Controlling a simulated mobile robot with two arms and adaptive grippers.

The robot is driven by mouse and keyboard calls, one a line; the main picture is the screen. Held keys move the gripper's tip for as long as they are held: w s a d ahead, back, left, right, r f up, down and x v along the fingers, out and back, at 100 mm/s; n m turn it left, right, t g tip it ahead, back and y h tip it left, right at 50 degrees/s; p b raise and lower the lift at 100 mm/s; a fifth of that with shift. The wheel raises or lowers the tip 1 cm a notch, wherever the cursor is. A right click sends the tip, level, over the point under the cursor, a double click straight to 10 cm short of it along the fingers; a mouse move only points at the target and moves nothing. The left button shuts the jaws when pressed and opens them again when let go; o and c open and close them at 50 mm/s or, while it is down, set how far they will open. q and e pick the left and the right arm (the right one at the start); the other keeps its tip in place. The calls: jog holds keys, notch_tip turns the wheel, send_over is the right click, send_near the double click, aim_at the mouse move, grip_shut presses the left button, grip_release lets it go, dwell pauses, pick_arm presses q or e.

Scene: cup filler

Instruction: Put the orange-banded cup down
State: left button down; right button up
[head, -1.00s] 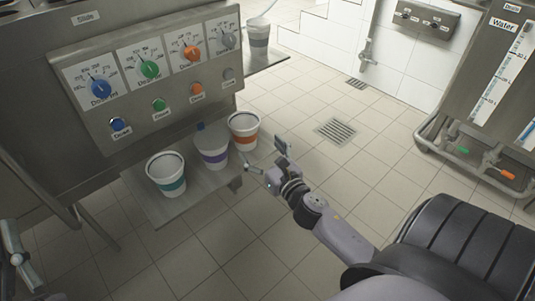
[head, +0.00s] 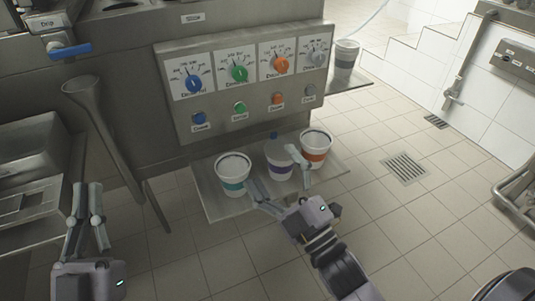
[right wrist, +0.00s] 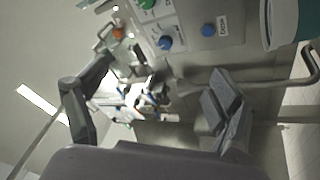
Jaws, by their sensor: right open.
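The orange-banded cup (head: 315,150) stands upright at the right of the metal shelf (head: 222,209) under the dispenser panel. The purple-banded cup (head: 279,164) stands in the middle and the teal-banded cup (head: 233,174) at the left. My right gripper (head: 277,175) is open. In the head view its fingers overlap the purple-banded cup; I cannot tell whether they touch it. In the right wrist view its fingers (right wrist: 155,105) are wide apart with no cup between them, and a teal-banded cup (right wrist: 278,28) shows at the upper right. My left gripper (head: 87,190) is at the lower left, apart from the cups, its fingers close together.
The dispenser panel (head: 243,97) with knobs and buttons is above the shelf. Another cup (head: 345,60) stands on a ledge at the back right. A metal funnel (head: 95,110) and a sink (head: 30,160) are at the left. The tiled floor by the drain (head: 405,168) is clear.

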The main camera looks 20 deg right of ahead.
jog(key=s+a+r+m+t, duration=0.3)
jog(key=r+m, duration=0.5)
jog(key=m, duration=0.3)
jog(key=shift+s+r+m+y, duration=0.3)
jog(key=shift+s+y, duration=0.1)
jog(key=shift+s, duration=0.2)
